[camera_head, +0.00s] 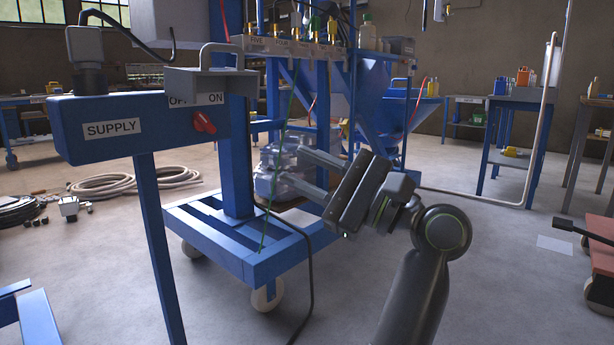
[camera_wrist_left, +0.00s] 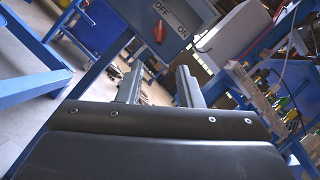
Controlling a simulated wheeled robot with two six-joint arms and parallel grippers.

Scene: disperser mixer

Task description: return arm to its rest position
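My left gripper (camera_head: 291,165) is in the middle of the head view, with its two dark grey fingers pointing left toward the blue frame. The fingers are apart with nothing held between them. The gap also shows in the left wrist view (camera_wrist_left: 159,68). My left arm (camera_head: 415,290) rises from the bottom edge and bends at the elbow. A red switch (camera_head: 205,122) sits on the blue supply beam (camera_head: 130,128), left of the gripper and apart from it. The switch also shows in the left wrist view (camera_wrist_left: 160,30), beyond the fingers. My right gripper is out of view.
A blue wheeled base (camera_head: 240,250) stands below and left of the gripper. A blue hopper (camera_head: 385,105) is behind it. Coiled hose (camera_head: 130,184) lies on the floor at left. Blue tables (camera_head: 520,98) stand at the back right. The floor at lower right is mostly clear.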

